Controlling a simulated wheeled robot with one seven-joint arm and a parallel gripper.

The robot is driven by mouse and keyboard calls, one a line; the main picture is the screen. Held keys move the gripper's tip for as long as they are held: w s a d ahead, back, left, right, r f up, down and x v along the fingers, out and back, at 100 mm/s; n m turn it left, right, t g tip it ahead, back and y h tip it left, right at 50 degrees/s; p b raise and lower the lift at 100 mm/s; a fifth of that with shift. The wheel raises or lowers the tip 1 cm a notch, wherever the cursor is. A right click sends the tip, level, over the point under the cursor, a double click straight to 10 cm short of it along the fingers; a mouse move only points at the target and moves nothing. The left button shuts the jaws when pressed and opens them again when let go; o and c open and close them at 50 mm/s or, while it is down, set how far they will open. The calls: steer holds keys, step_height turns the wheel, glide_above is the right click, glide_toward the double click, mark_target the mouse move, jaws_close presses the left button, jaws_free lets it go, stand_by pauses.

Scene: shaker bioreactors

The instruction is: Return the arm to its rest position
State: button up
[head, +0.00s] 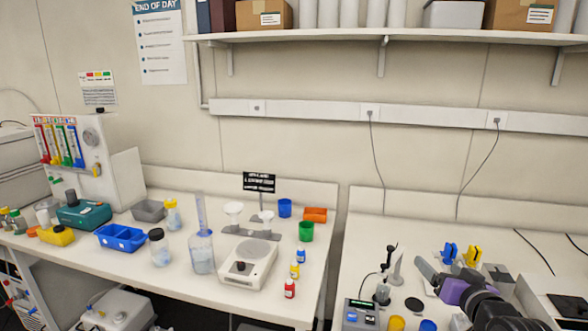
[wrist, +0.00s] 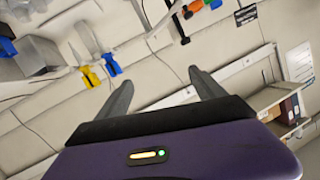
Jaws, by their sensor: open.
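My arm reaches in from the lower right of the head view, with a purple gripper body and grey fingers. My gripper (head: 424,267) is above the right bench and points toward the left and the wall. In the wrist view my gripper (wrist: 160,88) has its two dark fingers spread wide apart, with nothing between them. Behind the fingers is the pale wall, seen tilted. The arm's lower links are mostly outside the head view.
A blue clip (head: 449,252) and a yellow clip (head: 470,254) stand close behind my gripper. A microscope-like instrument (head: 390,275) and a dark-green device (head: 360,312) are left of it. The left bench holds a balance (head: 248,262) and several bottles. A shelf (head: 400,39) runs above.

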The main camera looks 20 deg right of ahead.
steer(key=s+a+f+m+t+h+b, duration=0.1)
steer(key=s+a+f+t, duration=0.1)
steer(key=s+a, duration=0.6)
steer(key=s+a+f+m+t+h+b, duration=0.1)
steer(key=s+a+f+h, duration=0.15)
steer(key=s+a, duration=0.6)
steer(key=s+a+f+n+g+y+b, duration=0.1)
steer(key=s+a, duration=0.3)
steer(key=s, duration=0.4)
steer(key=s+a+f+n+y+b, duration=0.1)
steer(key=s+a+f+n+y, duration=0.3)
steer(key=s, duration=0.4)
steer(key=s+a+f+n+g+y+b, duration=0.1)
steer(key=s+a+f+n+y, duration=0.2)
steer(key=s+a, duration=0.3)
steer(key=shift+s+g+b, duration=0.3)
steer(key=shift+s+b, duration=0.05)
steer(key=shift+s, duration=0.75)
